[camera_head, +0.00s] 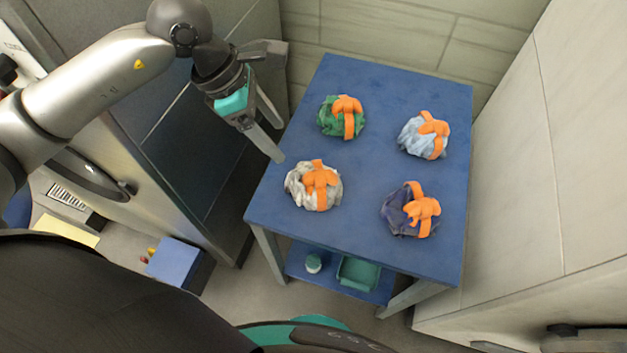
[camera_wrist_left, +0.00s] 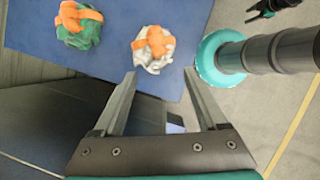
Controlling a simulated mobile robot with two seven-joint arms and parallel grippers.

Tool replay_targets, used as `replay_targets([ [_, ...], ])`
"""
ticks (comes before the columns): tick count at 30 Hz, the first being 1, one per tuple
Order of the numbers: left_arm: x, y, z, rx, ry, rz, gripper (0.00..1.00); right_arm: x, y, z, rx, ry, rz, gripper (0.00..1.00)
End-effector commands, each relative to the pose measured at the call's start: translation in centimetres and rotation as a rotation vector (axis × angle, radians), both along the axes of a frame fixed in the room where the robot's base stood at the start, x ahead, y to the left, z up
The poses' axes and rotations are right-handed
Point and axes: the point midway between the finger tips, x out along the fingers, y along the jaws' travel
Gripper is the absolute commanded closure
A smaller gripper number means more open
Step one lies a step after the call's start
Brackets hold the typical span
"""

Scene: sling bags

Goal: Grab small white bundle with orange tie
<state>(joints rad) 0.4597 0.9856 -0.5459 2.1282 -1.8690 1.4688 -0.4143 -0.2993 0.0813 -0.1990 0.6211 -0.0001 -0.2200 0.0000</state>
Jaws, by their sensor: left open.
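The small white bundle with an orange tie (camera_head: 297,186) lies at the near left part of the blue table. It also shows in the left wrist view (camera_wrist_left: 150,62), ahead of the fingertips. My left gripper (camera_head: 281,141) is open and empty, at the table's left edge, up and left of the white bundle and apart from it. In the left wrist view its two fingers (camera_wrist_left: 160,75) are spread wide with nothing between them.
A green bundle (camera_head: 328,117), a light blue bundle (camera_head: 411,139) and a dark purple bundle (camera_head: 396,211), all with orange ties, lie on the blue table (camera_head: 362,222). A lower shelf holds a teal tray (camera_head: 358,273). Walls stand behind and right. The table's middle is clear.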

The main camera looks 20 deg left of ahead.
Motion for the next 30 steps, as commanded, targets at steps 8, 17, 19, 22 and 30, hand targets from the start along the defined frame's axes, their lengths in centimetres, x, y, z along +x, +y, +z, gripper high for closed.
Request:
replay_targets([
  [8, 0.7, -2.1, -5.4, -0.003, 0.007, -0.001, 0.25, 0.0, 0.0, -0.4, 0.001, 0.001, 0.001, 0.50],
  [17, 1.3, -3.5, -8.7, -0.002, 0.003, 0.000, 0.25, -0.1, 0.1, -0.7, 0.001, 0.001, 0.002, 0.50],
  [19, 1.4, -3.6, -9.0, -0.002, 0.003, 0.000, 0.25, -0.1, 0.1, -0.7, 0.001, 0.001, 0.002, 0.50],
  [22, 1.7, -4.0, -9.8, -0.004, 0.005, 0.001, 0.25, -0.1, 0.1, -0.8, 0.002, 0.001, 0.002, 0.50],
  [30, 2.7, -5.4, -12.9, -0.004, 0.005, 0.001, 0.25, -0.1, 0.2, -1.1, 0.002, 0.001, 0.001, 0.50],
])
